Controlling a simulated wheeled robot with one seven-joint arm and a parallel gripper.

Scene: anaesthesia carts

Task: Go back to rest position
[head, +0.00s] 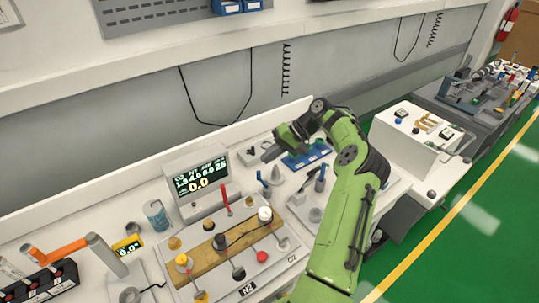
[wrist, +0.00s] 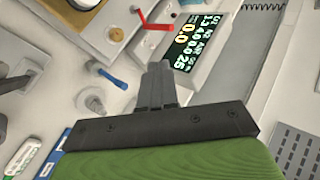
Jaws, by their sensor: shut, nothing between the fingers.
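My green arm reaches up from the lower right in the head view and bends left over the cart. My gripper (head: 271,151) is above the cart top, to the right of the monitor. In the wrist view my gripper (wrist: 158,68) is shut with its fingers together and nothing between them. The fingertips point toward the monitor (wrist: 193,42), whose lit screen shows 0.0 and other numbers. The monitor (head: 198,180) stands upright at the back of the cart in the head view.
A panel with knobs and a brown plate (head: 228,240) lies before the monitor. A blue can (head: 156,215) stands left of it. A blue tray (head: 306,156) lies behind my arm. More carts (head: 430,130) stand at right, beside green floor (head: 460,225) with open room.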

